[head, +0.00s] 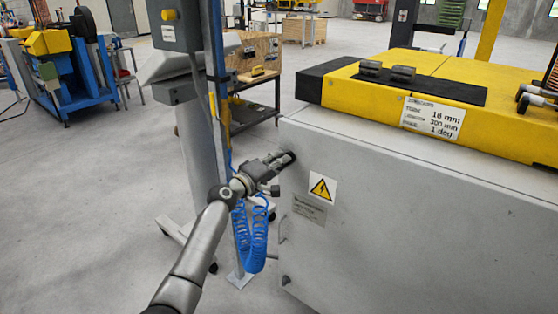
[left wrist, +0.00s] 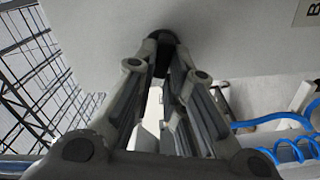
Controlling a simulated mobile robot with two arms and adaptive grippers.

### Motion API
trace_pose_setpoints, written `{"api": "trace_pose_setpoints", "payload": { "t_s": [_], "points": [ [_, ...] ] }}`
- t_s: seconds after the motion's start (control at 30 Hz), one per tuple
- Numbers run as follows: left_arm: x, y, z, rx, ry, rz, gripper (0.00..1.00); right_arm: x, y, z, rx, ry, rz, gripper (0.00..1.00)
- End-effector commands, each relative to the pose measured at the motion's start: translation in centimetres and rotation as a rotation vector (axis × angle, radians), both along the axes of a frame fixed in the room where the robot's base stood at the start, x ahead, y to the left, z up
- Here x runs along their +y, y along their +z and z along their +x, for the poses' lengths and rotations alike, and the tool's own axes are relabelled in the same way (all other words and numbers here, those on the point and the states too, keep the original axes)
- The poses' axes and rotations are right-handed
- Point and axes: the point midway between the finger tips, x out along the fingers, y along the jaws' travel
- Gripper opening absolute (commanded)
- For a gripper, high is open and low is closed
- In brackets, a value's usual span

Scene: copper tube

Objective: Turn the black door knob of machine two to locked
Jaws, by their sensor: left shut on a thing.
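The black door knob (head: 290,157) sits near the upper left corner of the grey cabinet front of the machine (head: 400,205). My left gripper (head: 281,160) reaches it from the left, with its fingers shut on the knob. In the left wrist view the fingers (left wrist: 161,55) close around the dark knob (left wrist: 163,38) against the pale panel. The fingers hide much of the knob, so I cannot tell which way it is turned. My right gripper is in neither view.
A yellow warning sign (head: 322,188) and a small plate are on the panel right of the knob. A blue coiled hose (head: 250,240) hangs from a post just left of the cabinet, close to my arm. Open floor (head: 90,210) lies at left.

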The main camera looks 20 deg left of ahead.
Motion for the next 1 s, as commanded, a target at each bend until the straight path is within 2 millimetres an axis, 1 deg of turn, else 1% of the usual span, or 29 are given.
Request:
{"api": "trace_pose_setpoints", "payload": {
  "t_s": [0.2,0.43,0.7,1.0],
  "points": [
    [0.07,-0.19,0.02,0.058,0.001,-0.157,0.0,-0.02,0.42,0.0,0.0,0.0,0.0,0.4],
    [0.11,-0.35,0.02,0.097,0.001,-0.264,0.0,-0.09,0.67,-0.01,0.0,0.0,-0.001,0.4],
    [0.11,-0.45,0.02,0.116,0.001,-0.317,0.0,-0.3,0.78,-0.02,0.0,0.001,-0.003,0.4],
    [0.12,-0.48,0.02,0.118,0.001,-0.323,0.0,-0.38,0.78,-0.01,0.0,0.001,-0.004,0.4]
  ]
}}
